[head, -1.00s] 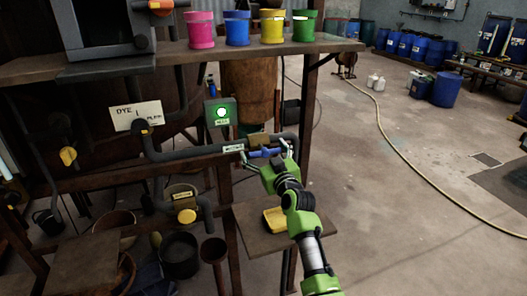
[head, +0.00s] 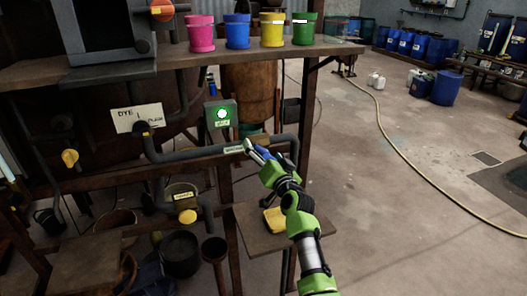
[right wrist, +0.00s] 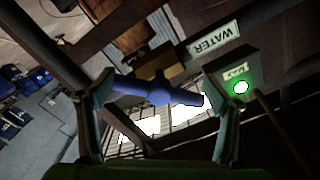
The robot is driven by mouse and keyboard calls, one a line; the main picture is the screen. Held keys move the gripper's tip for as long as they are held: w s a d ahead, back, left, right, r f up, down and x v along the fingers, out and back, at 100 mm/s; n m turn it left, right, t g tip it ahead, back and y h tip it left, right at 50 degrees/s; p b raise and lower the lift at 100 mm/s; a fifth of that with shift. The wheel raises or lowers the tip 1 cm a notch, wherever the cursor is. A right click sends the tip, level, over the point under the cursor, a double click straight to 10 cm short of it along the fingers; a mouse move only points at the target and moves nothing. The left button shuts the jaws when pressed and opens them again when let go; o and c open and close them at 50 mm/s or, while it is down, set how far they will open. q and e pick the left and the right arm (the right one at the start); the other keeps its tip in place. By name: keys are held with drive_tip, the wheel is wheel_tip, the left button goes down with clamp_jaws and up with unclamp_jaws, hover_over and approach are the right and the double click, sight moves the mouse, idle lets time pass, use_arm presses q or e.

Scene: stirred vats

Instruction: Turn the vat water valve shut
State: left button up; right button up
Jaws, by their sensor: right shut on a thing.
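The water valve has a blue handle (head: 265,154) on the dark pipe under the shelf. In the right wrist view the blue handle (right wrist: 155,92) lies across between the two fingers. My right gripper (head: 256,150) is at the handle and shut on it; the fingers partly hide it in the head view. It also shows in the right wrist view (right wrist: 160,88), one finger at each side of the handle. A WATER label (right wrist: 214,40) is beside the valve. My left gripper is not in view.
A box with a lit green lamp (head: 221,113) is just above the pipe. A wooden shelf (head: 200,62) with several coloured cups runs above. A small stand with a yellow sponge-like block (head: 275,219) is below my right arm.

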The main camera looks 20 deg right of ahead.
drive_tip(key=m, duration=0.4)
drive_tip(key=shift+r+m+p, duration=0.1)
drive_tip(key=shift+m+p, duration=0.2)
drive_tip(key=shift+p, duration=0.05)
drive_tip(key=shift+m+p, duration=0.35)
drive_tip(key=shift+m, duration=1.55)
drive_tip(key=o, duration=1.1)
